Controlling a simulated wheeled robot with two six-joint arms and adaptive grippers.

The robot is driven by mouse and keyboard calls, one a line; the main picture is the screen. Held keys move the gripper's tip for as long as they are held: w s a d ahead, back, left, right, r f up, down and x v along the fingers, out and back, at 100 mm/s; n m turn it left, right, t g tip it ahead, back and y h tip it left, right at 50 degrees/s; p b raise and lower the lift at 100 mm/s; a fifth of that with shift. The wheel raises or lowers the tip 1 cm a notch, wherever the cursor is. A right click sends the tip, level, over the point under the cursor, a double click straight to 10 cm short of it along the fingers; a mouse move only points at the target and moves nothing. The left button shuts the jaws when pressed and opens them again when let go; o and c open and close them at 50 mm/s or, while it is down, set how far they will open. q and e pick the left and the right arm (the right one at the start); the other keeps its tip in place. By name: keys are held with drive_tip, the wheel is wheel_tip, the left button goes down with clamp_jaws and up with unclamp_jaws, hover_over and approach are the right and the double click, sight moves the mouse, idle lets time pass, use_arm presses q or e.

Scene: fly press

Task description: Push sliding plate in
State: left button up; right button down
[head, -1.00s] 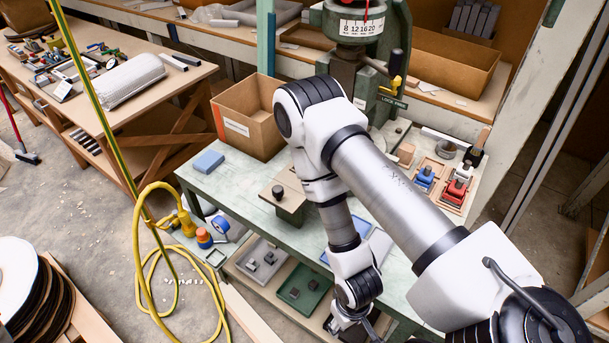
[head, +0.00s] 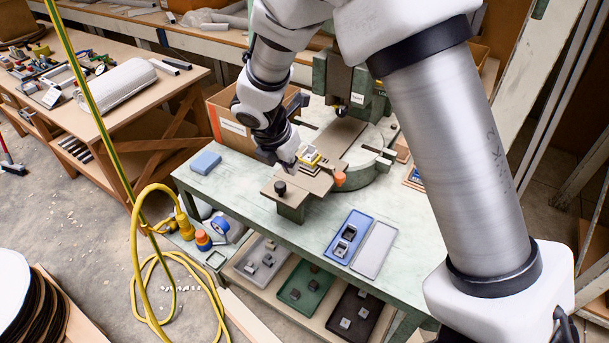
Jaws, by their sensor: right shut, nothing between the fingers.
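My left gripper is out of view.
A blue tray (head: 349,229) with small parts and a grey tray (head: 376,249) lie on the bench front. A blue block (head: 206,162) and a cardboard box (head: 228,128) are at the left. More trays sit on the shelf below. A yellow hose (head: 146,270) lies on the floor.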

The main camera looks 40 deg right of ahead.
sight(310, 180)
drive_tip(key=x, duration=0.2)
drive_tip(key=b+x, duration=0.1)
drive_tip(key=x, duration=0.5)
drive_tip(key=shift+s+a+f, duration=0.1)
drive_tip(key=shift+s+f, duration=0.2)
drive_tip(key=d, duration=0.1)
drive_tip(key=w+d, duration=0.1)
drive_tip(key=d, duration=0.1)
drive_tip(key=shift+w+d+f+p, duration=0.15)
drive_tip(key=shift+w+d+p, duration=0.1)
drive_tip(key=shift+w+p, duration=0.05)
drive_tip(key=shift+d, duration=0.35)
drive_tip(key=shift+w+f, duration=0.1)
drive_tip(key=shift+a, duration=0.1)
